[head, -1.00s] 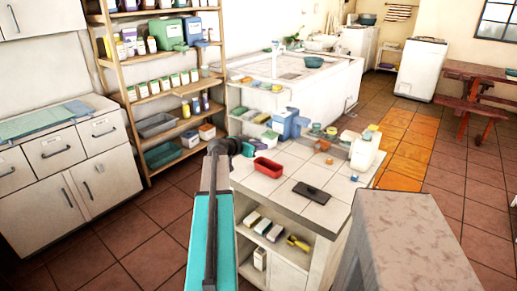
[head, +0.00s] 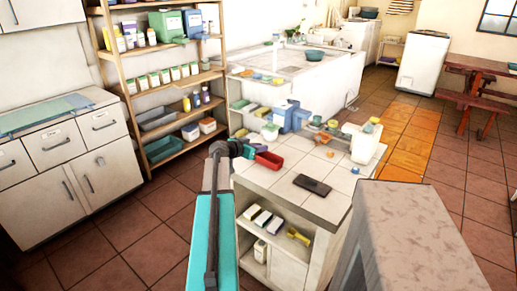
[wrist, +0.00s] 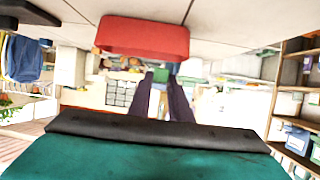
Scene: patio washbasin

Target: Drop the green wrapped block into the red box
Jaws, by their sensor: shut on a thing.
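The red box (head: 269,159) stands open on the white tiled counter (head: 285,176), near its left edge. In the wrist view the red box (wrist: 143,38) fills the upper middle. My gripper (head: 246,149) is just left of the box in the head view. In the wrist view its two dark fingers (wrist: 161,84) are closed on the green wrapped block (wrist: 160,75), a small green patch between the tips. The block and the box appear apart in the wrist view. The exact height of the block over the counter cannot be told.
A dark flat slab (head: 312,185) lies right of the box. A white jug (head: 366,147) and blue container (head: 290,117) stand farther back, with several small cups nearby. A wooden shelf (head: 163,90) stands left.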

